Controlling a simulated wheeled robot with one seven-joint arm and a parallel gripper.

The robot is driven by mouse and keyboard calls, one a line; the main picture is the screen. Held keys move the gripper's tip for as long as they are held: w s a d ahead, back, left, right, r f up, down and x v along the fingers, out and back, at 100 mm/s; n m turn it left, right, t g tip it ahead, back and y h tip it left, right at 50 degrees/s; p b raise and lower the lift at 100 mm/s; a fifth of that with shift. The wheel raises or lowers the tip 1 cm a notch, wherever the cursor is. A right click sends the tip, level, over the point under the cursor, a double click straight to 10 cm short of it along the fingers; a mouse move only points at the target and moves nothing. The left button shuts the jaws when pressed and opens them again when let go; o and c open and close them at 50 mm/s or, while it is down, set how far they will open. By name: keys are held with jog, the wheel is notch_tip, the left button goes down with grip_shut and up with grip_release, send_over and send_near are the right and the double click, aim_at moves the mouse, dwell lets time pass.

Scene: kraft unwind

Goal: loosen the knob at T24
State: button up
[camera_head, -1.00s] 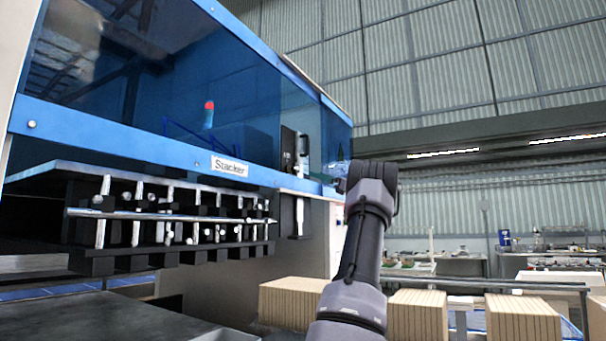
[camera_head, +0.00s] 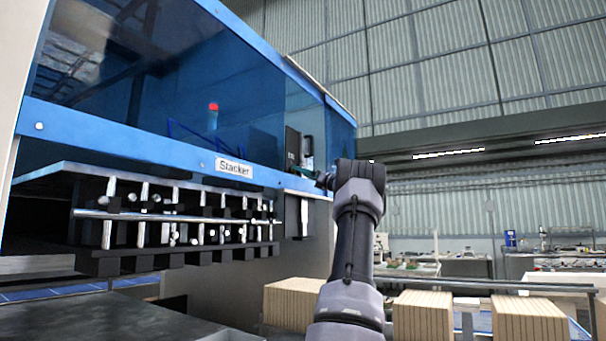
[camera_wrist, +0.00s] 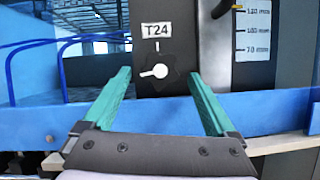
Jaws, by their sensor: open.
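The T24 knob (camera_wrist: 157,73) is a dark round knob with a white pointer mark. It sits on a black panel under a white T24 label (camera_wrist: 156,30) in the wrist view. The white pointer reaches from the middle toward the lower left. My gripper (camera_wrist: 158,80) is open, with one green finger left and one right of the knob in the picture. Whether the fingers reach the knob's depth I cannot tell; no contact shows. In the head view my gripper (camera_head: 318,176) is small, at the blue machine's right end near a dark panel (camera_head: 292,148); the knob cannot be made out there.
A blue rail (camera_wrist: 270,112) runs below the panel, behind my fingers. A dark handle and a printed scale (camera_wrist: 254,30) stand right of the knob. The Stacker machine (camera_head: 150,140) fills the left. Stacks of tan board (camera_head: 423,316) stand low at right.

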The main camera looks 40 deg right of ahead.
jog(key=shift+w+a+r, duration=0.1)
jog(key=shift+w, duration=0.1)
jog(key=c, duration=1.4)
jog(key=n+y, duration=0.1)
jog(key=n, duration=0.1)
jog(key=n+g+y, duration=0.1)
jog(key=n, duration=0.1)
jog(key=shift+n+y, duration=0.3)
jog(key=shift+n, duration=0.1)
jog(key=o, duration=1.4)
